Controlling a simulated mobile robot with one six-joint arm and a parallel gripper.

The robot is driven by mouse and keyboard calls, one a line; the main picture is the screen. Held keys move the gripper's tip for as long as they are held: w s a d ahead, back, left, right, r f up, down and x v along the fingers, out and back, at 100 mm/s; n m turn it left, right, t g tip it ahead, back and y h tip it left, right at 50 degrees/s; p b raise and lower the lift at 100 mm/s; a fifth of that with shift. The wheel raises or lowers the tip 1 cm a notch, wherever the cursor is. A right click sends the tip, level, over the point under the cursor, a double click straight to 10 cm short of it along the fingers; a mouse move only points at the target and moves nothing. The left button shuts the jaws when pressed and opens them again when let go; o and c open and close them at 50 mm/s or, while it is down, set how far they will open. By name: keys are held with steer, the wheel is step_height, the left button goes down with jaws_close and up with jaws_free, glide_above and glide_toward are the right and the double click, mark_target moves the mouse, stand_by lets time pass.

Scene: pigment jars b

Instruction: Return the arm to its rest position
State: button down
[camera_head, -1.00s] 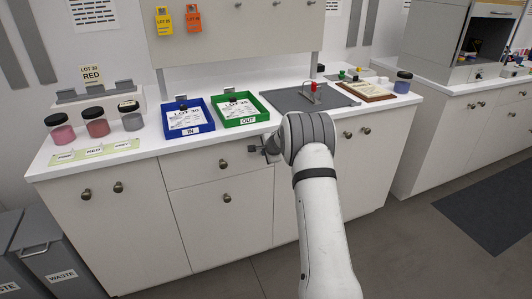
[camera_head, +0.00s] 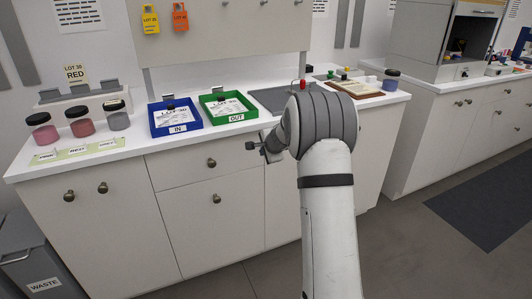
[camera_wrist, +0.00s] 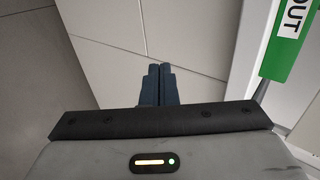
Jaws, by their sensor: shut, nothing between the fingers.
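My gripper shows in the wrist view (camera_wrist: 158,85) with its two dark fingers together and nothing between them. In the head view my gripper (camera_head: 262,148) is partly hidden behind my white and grey arm. It is in front of the counter's front edge, below the green OUT tray (camera_head: 237,118). The tray's green front with its OUT label also shows at the upper right of the wrist view (camera_wrist: 285,45).
The white counter (camera_head: 135,152) holds a blue IN tray (camera_head: 178,129), pink, red and grey jars at left, and a grey mat (camera_head: 270,98). A waste bin (camera_head: 38,262) is at lower left. Floor at right is open.

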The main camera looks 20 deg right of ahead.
steer(key=s+a+r+n+g+y+p, duration=0.1)
steer(key=s+a+r+n+p, duration=0.15)
steer(key=s+a+r, duration=0.35)
steer(key=s+a+r+n+g+p, duration=0.1)
steer(key=s+a+r+n+p, duration=0.2)
steer(key=s, duration=0.4)
steer(key=s+a+r+n+g+y+p, duration=0.1)
steer(key=s+a+r+n, duration=0.2)
steer(key=s+r, duration=0.35)
steer(key=s+r+n+g+h+p, duration=0.1)
steer(key=s+n, duration=0.3)
steer(key=s, duration=0.9)
steer(key=s+a+r+n+g+h+p, duration=0.1)
steer(key=s+n+p, duration=0.3)
steer(key=s, duration=0.9)
steer(key=shift+s+r+g+h+p, duration=0.4)
steer(key=shift+r+g, duration=0.25)
steer(key=shift+g, duration=0.25)
steer(key=shift+n, duration=0.25)
